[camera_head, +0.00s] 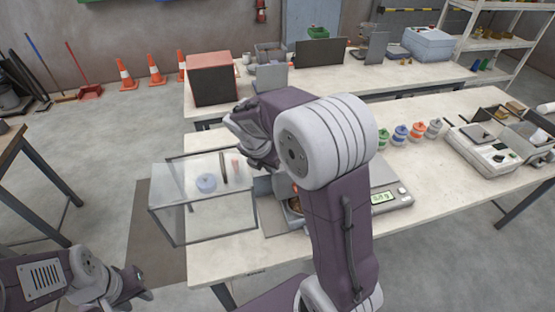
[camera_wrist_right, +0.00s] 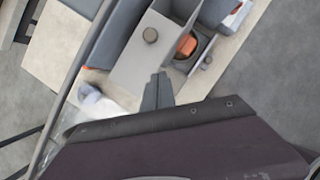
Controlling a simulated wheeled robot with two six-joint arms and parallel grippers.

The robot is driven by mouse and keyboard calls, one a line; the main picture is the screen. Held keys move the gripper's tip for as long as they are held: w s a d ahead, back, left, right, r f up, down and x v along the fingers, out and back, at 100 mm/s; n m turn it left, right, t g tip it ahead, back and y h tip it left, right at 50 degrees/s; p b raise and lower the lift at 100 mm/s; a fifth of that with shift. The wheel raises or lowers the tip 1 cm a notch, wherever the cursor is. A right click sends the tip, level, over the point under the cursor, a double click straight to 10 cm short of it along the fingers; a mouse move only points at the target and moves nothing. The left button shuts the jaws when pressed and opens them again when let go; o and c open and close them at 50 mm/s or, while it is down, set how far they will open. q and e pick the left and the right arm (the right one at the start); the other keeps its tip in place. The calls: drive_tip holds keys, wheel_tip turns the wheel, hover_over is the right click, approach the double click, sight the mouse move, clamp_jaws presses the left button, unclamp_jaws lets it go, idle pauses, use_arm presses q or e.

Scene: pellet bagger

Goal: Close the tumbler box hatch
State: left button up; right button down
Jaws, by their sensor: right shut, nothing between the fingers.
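A clear-walled box with a dark frame (camera_head: 172,222) stands at the table's left end, its near-left part past the edge. A blue round item (camera_head: 206,183) shows through it. Beside it is a grey box (camera_head: 263,187), mostly hidden by my right arm. I cannot tell which panel is the hatch. My right gripper (camera_wrist_right: 157,92) is shut and empty, pointing toward the knobbed panel. My left gripper (camera_head: 125,288) is low at left, away from the table, fingers unclear.
A scale (camera_head: 388,197) stands right of my arm, with several coloured jars (camera_head: 400,134) behind it. A dark red box (camera_head: 211,79) stands on the back table. The floor left of the table is mostly open.

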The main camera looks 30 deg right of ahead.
drive_tip(key=w+d, duration=0.1)
drive_tip(key=w+d+p, duration=0.1)
drive_tip(key=d, duration=0.1)
drive_tip(key=shift+f, duration=0.4)
drive_tip(key=shift+w+d+f+p, duration=0.1)
drive_tip(key=shift+w+d+p, duration=0.2)
drive_tip(key=shift+d, duration=0.15)
drive_tip(key=shift+s, duration=0.15)
drive_tip(key=shift+a, duration=0.1)
drive_tip(key=s+d+p, duration=0.2)
drive_tip(key=d+p, duration=0.2)
drive_tip(key=d, duration=0.4)
